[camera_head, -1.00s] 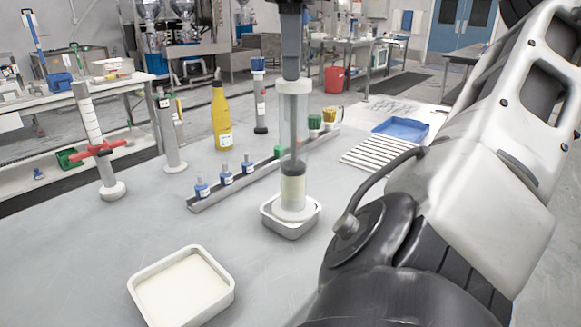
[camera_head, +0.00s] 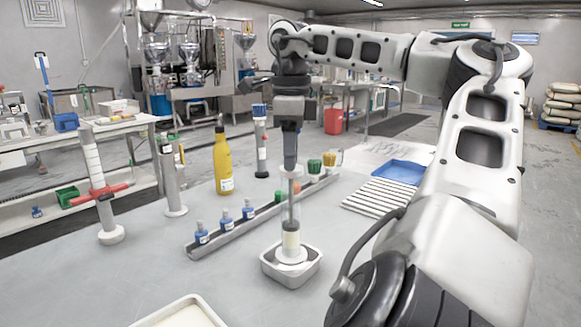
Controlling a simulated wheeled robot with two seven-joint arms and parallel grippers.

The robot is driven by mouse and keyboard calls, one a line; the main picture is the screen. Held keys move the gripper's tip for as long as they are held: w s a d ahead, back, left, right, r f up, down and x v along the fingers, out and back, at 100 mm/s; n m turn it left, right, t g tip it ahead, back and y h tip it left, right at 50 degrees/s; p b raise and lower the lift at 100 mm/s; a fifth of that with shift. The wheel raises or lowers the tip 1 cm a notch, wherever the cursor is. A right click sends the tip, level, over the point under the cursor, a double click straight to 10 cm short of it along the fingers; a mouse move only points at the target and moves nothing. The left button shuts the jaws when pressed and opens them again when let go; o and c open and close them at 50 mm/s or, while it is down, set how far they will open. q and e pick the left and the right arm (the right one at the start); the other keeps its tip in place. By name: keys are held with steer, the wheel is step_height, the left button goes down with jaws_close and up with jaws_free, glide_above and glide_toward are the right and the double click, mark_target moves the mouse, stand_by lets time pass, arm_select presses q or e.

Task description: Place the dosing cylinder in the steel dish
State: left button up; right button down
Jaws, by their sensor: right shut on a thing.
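The dosing cylinder (camera_head: 291,215) is a clear upright tube with a dark plunger, pale contents near the bottom and a round white foot. My right gripper (camera_head: 290,163) comes down from above and is shut on its upper end. The steel dish (camera_head: 291,279) is a small square silver tray on the grey table. The cylinder's foot appears within the dish's rim; whether it rests on the bottom I cannot tell. My left gripper is not in view.
A rack (camera_head: 262,214) with several small bottles runs behind the dish. A pale-filled tray (camera_head: 185,312) is at the front edge. A blue tray (camera_head: 404,174) lies at the right.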

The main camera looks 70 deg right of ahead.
step_height(320, 180, down, 3)
steer(key=shift+w+d+r+b, duration=0.1)
steer(key=shift+d+b, duration=0.05)
steer(key=shift+b, duration=0.15)
steer(key=shift+f, duration=0.3)
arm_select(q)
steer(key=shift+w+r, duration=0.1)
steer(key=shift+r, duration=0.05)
arm_select(e)
steer(key=shift+f, duration=0.15)
steer(key=c, duration=1.1)
jaws_free()
steer(key=shift+r, duration=0.5)
step_height(320, 180, up, 11)
steer(key=p, duration=0.2)
steer(key=shift+r+p, duration=0.1)
steer(key=shift+p, duration=0.3)
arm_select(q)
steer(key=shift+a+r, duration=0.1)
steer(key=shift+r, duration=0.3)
arm_select(e)
steer(key=shift+r, duration=0.15)
